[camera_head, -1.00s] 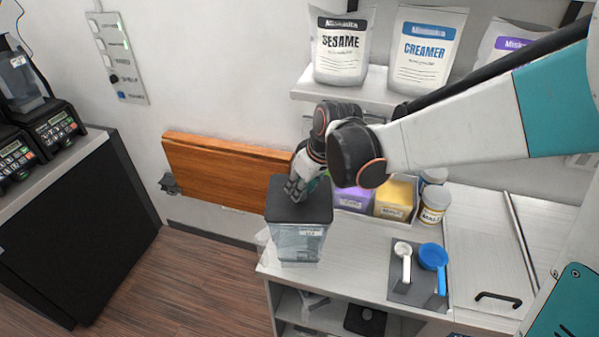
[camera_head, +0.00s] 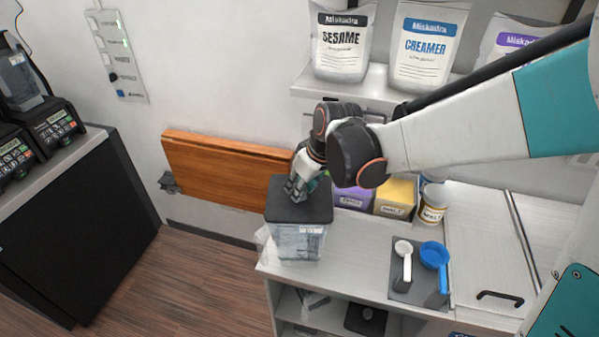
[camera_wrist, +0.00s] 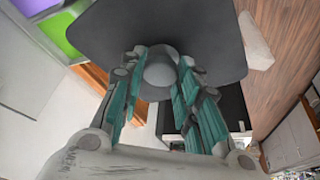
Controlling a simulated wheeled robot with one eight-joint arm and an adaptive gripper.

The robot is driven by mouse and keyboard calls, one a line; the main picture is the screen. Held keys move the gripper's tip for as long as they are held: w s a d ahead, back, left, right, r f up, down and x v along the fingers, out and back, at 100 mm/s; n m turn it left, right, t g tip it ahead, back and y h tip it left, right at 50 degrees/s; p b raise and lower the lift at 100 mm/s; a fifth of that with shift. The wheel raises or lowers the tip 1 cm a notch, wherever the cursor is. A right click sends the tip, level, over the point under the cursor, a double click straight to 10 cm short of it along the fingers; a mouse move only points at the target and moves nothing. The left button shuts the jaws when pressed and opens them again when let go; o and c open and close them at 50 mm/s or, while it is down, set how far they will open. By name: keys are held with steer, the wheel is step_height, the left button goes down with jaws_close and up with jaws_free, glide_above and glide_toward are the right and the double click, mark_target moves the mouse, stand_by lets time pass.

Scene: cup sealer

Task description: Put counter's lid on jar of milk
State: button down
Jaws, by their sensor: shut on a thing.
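The dark grey lid (camera_head: 312,208) lies over the top of the clear, labelled jar (camera_head: 298,243) at the counter's left end. It looks level there; whether it is fully seated cannot be told. In the wrist view the lid (camera_wrist: 110,35) fills the upper middle, with its round grey knob (camera_wrist: 161,70) between my fingers. My gripper (camera_head: 292,190) is shut on this knob from above, and it also shows in the wrist view (camera_wrist: 160,80). The jar's contents are hard to make out, and the lid hides the jar in the wrist view.
Purple (camera_head: 352,197) and yellow (camera_head: 394,194) boxes and a small labelled tub (camera_head: 432,205) stand right of the jar. A white scoop (camera_head: 404,262) and a blue scoop (camera_head: 436,262) lie on a dark mat. A brown folded panel (camera_head: 222,170) is on the wall behind.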

steer(key=c, duration=1.1)
jaws_free()
steer(key=o, duration=0.5)
steer(key=shift+c, duration=0.2)
steer(key=shift+s+r+p, duration=0.1)
steer(key=shift+r+p, duration=2.2)
steer(key=shift+r, duration=1.2)
